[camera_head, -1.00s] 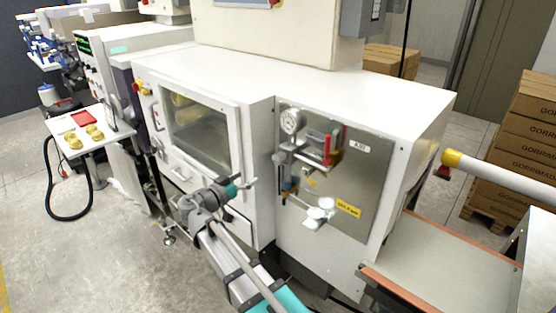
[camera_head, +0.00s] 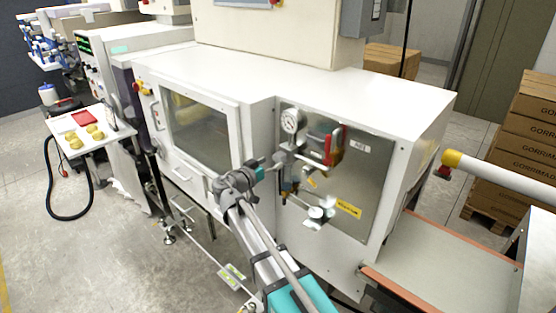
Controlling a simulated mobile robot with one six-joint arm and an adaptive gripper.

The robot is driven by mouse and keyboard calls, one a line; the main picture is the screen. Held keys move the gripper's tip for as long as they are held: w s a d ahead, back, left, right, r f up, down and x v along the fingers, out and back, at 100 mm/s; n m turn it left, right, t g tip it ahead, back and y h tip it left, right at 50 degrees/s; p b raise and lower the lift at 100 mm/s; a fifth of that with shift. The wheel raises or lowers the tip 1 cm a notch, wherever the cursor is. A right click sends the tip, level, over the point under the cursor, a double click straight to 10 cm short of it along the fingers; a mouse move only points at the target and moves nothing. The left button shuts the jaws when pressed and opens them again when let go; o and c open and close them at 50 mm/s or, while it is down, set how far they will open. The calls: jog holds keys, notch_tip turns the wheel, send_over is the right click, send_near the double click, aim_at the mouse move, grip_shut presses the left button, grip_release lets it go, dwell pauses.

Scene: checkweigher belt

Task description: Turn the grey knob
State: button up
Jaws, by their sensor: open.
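The grey knob (camera_head: 281,158) appears to be the small grey part on the left of the regulator, below the round dial gauge (camera_head: 292,121) on the metal panel. My arm reaches up from the bottom of the picture. My gripper (camera_head: 270,163) is open, close to the left side of the knob. It is small here and partly overlaps the regulator parts, so I cannot tell whether it touches the knob or is around it.
A red-handled part (camera_head: 335,145) sits right of the gauge. Below are small fittings (camera_head: 320,213) and a yellow label (camera_head: 348,209). The white machine's windowed door (camera_head: 200,130) is left of the panel. A conveyor belt (camera_head: 440,270) lies at lower right.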

aim_at(276, 160)
jog(key=shift+x, duration=1.55)
jog(key=c, duration=1.1)
jog(key=shift+c, duration=0.2)
jog(key=shift+n, duration=0.5)
jog(key=n, duration=0.3)
jog(key=shift+n, duration=2.4)
